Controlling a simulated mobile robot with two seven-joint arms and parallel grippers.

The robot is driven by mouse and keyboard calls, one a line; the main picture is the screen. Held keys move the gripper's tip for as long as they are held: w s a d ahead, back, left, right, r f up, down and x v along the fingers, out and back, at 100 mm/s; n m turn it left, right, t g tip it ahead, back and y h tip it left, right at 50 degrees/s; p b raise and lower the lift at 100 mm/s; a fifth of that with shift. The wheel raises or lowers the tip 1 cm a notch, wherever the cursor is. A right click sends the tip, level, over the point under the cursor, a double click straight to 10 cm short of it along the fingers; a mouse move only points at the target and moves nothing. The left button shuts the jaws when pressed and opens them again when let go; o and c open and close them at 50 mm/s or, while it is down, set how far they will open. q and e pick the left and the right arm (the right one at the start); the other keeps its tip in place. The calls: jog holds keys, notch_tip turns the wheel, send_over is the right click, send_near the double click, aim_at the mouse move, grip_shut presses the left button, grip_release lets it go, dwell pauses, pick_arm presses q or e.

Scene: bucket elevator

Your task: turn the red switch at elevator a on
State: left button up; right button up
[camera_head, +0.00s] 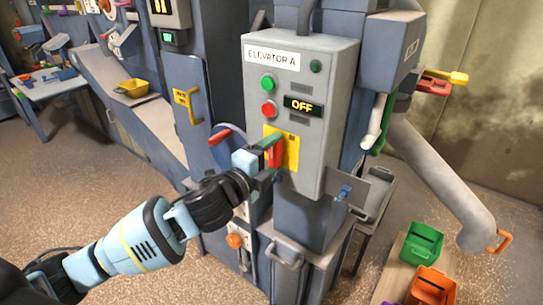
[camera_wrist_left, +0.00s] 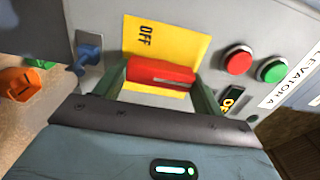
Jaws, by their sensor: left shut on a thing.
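The grey control box labelled Elevator A (camera_head: 335,70) stands upright in the middle of the head view. On its front is a yellow plate (camera_head: 291,150) with the red switch (camera_head: 275,153) on it. My left gripper (camera_head: 271,158) reaches in from the left and is shut on the red switch. The display (camera_head: 303,106) reads OFF. My right gripper is not in view.
A green button (camera_head: 268,83) and a red button (camera_head: 268,110) sit above the switch. A blue lever (camera_head: 345,191) projects below right. A yellow handle (camera_head: 194,106) is on the panel to the left. Green (camera_head: 421,243) and orange (camera_head: 431,287) bins stand at lower right.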

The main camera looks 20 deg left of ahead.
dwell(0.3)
pick_arm(q)
jog(key=o, duration=1)
jog(key=shift+s+a+f, duration=0.1)
jog(key=shift+s+a, duration=0.1)
jog(key=shift+s, duration=0.25)
jog(key=shift+v, duration=3.4)
